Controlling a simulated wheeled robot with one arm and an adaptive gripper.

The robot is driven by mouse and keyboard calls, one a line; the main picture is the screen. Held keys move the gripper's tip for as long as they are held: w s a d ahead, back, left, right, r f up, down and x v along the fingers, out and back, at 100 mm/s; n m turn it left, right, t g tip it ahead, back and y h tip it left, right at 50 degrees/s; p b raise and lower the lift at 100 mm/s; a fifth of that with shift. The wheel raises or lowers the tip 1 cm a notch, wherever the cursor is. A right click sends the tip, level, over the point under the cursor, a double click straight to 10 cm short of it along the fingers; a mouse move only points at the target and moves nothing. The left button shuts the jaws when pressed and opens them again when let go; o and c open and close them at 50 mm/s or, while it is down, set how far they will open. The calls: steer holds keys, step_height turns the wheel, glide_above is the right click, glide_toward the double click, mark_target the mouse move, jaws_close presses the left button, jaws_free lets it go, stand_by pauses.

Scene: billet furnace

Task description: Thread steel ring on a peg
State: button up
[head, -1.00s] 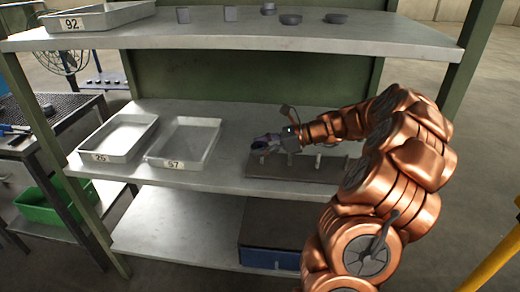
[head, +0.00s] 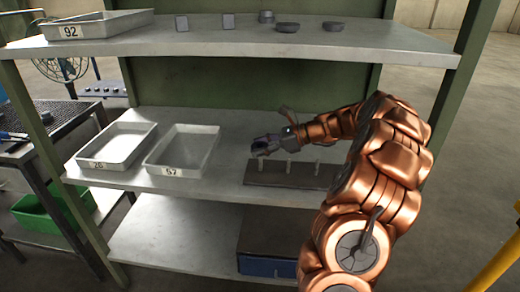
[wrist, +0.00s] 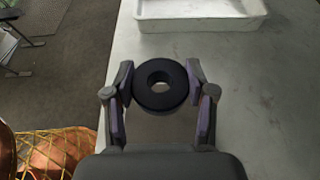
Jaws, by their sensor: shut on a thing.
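In the wrist view, my gripper (wrist: 162,92) is shut on a dark steel ring (wrist: 161,99), held flat with its hole facing the camera. In the head view, my gripper (head: 262,144) is at the left end of a dark peg board (head: 268,176) on the middle shelf, a little above it. Pale upright pegs, one in the middle (head: 288,165) and one to the right (head: 315,166), stand on the board. The left end of the board is partly hidden by my gripper.
Two white trays, numbered 26 (head: 104,165) and 67 (head: 171,171), stand left of the board. The upper shelf (head: 225,42) holds tray 92 (head: 69,32) and several dark parts. A dark box with a blue front (head: 267,266) is on the lower shelf. A green post (head: 463,60) stands at right.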

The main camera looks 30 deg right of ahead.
steer(key=shift+w+d+f, duration=0.15)
steer(key=shift+w, duration=0.05)
steer(key=shift+f, duration=1.1)
steer(key=shift+f, duration=0.15)
steer(key=o, duration=1.6)
steer(key=shift+s+f, duration=0.1)
steer(key=shift+c, duration=0.2)
steer(key=v, duration=1.2)
steer(key=shift+r, duration=0.25)
